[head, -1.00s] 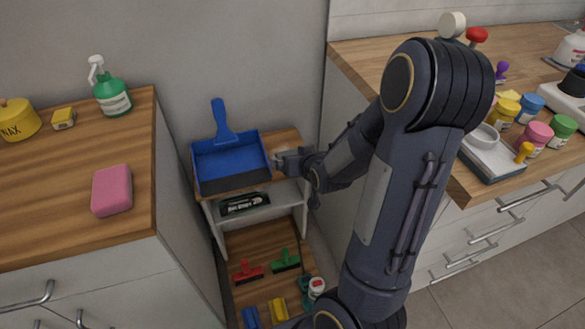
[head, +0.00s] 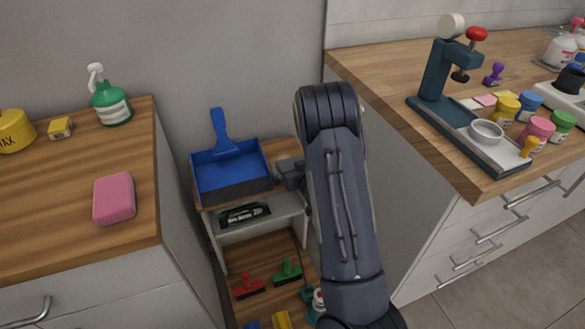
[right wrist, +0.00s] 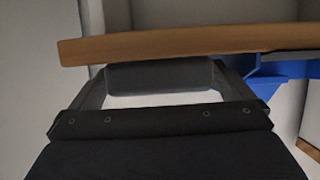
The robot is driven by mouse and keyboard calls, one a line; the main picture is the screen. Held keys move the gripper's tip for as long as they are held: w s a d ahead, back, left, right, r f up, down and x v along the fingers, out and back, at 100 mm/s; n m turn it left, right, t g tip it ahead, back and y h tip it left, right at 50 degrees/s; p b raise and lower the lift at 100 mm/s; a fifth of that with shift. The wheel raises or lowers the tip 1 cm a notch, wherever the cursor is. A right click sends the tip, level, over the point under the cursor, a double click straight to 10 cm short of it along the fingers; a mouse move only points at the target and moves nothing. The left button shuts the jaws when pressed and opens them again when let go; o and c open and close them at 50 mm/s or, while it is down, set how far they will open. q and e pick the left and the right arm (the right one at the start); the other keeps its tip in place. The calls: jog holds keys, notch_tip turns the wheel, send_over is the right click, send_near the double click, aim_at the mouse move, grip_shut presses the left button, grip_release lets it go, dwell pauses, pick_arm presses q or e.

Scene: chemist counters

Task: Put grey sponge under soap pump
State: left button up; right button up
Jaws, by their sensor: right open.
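My right gripper (right wrist: 160,92) is open, at the right side of the small shelf unit in the head view. In the head view my arm mostly hides this spot. I cannot tell surely which bottle is the soap pump. A green bottle with a white trigger head (head: 111,100) stands on the left counter. A white bottle with a pink top (head: 563,45) stands at the far right. My left gripper is not in view.
A blue dustpan (head: 225,165) lies on the shelf unit (head: 275,220), between two counters. A pink sponge (head: 114,199) lies on the left counter (head: 60,235). A dark teal press stand (head: 437,75) and several small jars crowd the right counter.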

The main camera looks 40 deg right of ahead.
jog(key=shift+w+d, duration=0.1)
jog(key=shift+w, duration=0.15)
jog(key=c, duration=0.9)
jog(key=shift+o, duration=0.2)
